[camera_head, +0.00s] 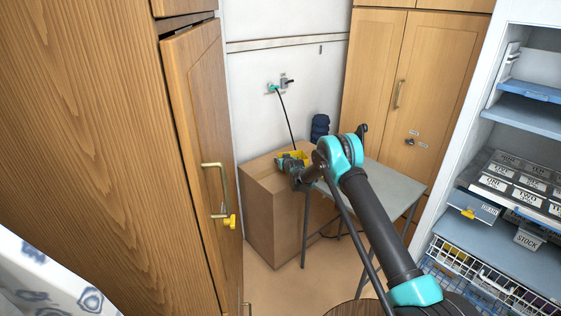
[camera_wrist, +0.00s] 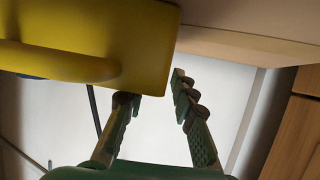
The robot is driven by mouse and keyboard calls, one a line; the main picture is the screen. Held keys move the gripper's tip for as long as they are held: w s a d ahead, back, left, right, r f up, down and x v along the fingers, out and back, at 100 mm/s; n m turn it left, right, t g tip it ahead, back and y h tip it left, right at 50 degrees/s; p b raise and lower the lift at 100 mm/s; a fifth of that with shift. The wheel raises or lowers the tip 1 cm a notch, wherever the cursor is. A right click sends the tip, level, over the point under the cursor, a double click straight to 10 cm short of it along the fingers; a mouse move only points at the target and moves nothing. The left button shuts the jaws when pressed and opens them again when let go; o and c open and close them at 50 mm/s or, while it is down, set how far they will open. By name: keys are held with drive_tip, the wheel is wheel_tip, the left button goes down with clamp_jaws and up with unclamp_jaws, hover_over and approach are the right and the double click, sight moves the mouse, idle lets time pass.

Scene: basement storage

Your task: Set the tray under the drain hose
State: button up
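A yellow tray (camera_head: 299,155) sits on top of a cardboard box (camera_head: 270,212) by the back wall, partly hidden by my gripper. In the wrist view the tray (camera_wrist: 110,40) fills the upper left, close to the fingers. My gripper (camera_head: 284,163) is at the tray in the head view. In the wrist view its fingers (camera_wrist: 155,92) stand apart, with the tray's corner near their tips; contact is unclear. The black drain hose (camera_head: 287,115) hangs from a wall fitting down toward the tray. Its lower end is hidden, so I cannot tell whether it is over the tray.
A grey table (camera_head: 385,187) stands right of the box, with a dark blue object (camera_head: 320,128) behind my arm. An open wooden door (camera_head: 204,150) is at left, a wooden cabinet (camera_head: 430,90) at the back right. Shelves (camera_head: 525,120) with labelled bins line the right.

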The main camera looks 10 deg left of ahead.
drive_tip(key=shift+r, duration=0.2)
drive_tip(key=v, duration=1.2)
drive_tip(key=s+d+r+m+g+h, duration=0.1)
drive_tip(key=s+d+r, duration=0.3)
drive_tip(key=d, duration=0.4)
drive_tip(key=s+d+r+g+h, duration=0.1)
drive_tip(key=s+d+r, duration=0.3)
drive_tip(key=d, duration=0.3)
drive_tip(key=s+d+r+m+h, duration=0.1)
drive_tip(key=s+d+r+h, duration=0.1)
drive_tip(key=s+d+r, duration=0.45)
drive_tip(key=s+d+m+g+h, duration=0.1)
drive_tip(key=s+d, duration=0.6)
drive_tip(key=s, duration=0.3)
drive_tip(key=s+d+f+m+g, duration=0.1)
drive_tip(key=s+d, duration=0.6)
drive_tip(key=s, duration=0.3)
drive_tip(key=s+d+f+m+g+h, duration=0.1)
drive_tip(key=s+d+g, duration=0.1)
drive_tip(key=s+d, duration=0.5)
drive_tip(key=s, duration=0.2)
drive_tip(key=shift+s+h, duration=0.3)
drive_tip(key=shift+s, duration=0.1)
drive_tip(key=shift+o, duration=1.1)
drive_tip(key=s+d+f+m+g, duration=0.1)
drive_tip(key=s+d+f, duration=0.1)
drive_tip(key=s, duration=0.6)
drive_tip(key=shift+f, duration=0.3)
